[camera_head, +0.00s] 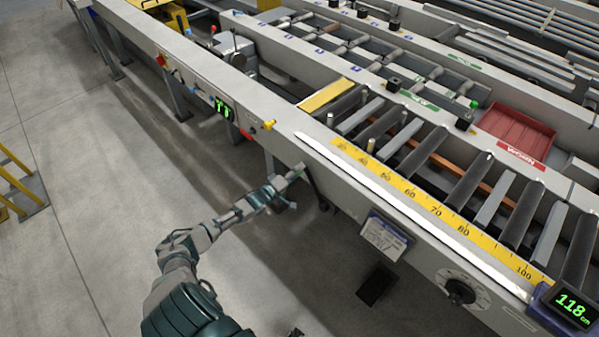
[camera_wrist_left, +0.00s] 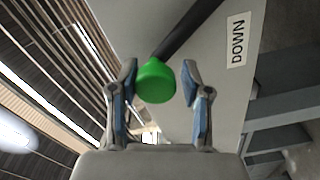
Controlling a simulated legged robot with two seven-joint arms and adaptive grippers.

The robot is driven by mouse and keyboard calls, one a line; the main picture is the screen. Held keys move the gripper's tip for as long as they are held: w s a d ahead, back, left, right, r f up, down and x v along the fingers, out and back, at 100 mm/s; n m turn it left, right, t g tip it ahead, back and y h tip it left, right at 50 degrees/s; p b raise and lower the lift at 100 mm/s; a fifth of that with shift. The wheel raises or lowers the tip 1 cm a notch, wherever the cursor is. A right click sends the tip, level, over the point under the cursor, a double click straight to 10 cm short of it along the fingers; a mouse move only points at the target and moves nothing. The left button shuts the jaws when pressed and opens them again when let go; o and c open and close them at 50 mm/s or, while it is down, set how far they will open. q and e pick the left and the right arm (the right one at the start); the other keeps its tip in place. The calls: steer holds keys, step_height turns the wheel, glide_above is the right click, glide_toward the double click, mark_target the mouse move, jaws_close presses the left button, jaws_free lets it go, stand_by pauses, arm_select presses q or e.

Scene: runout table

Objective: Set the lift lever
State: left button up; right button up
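The lift lever shows in the left wrist view as a green knob (camera_wrist_left: 155,82) on a dark shaft (camera_wrist_left: 188,30) that runs up and to the right. A white label reading DOWN (camera_wrist_left: 238,40) is on the grey panel beside it. My left gripper (camera_wrist_left: 159,75) is open, with one finger on each side of the knob and a small gap at the right finger. In the head view my left gripper (camera_head: 293,177) is at the near side of the runout table, below its edge. The knob is hard to make out there. My right gripper cannot be made out.
The grey runout table (camera_head: 300,150) runs diagonally, with rollers and a yellow scale (camera_head: 437,210) on top. A hanging placard (camera_head: 384,237), a dial (camera_head: 460,291) and a display reading 118 cm (camera_head: 572,307) are on its near side.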

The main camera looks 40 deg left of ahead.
arm_select(q)
steer(key=shift+o, duration=0.5)
steer(key=shift+a+f, duration=0.25)
steer(key=shift+a, duration=0.15)
steer(key=shift+d+r, duration=0.15)
steer(key=shift+d, duration=0.15)
steer(key=shift+s+d, duration=0.1)
steer(key=shift+d, duration=0.05)
steer(key=shift+s+d, duration=0.1)
steer(key=shift+s, duration=0.2)
steer(key=s+a, duration=0.1)
steer(key=s, duration=1)
steer(key=shift+a, duration=0.2)
steer(key=shift+a+f, duration=0.25)
steer(key=shift+a, duration=0.05)
arm_select(e)
steer(key=shift+a+r, duration=0.1)
steer(key=shift+a, duration=0.25)
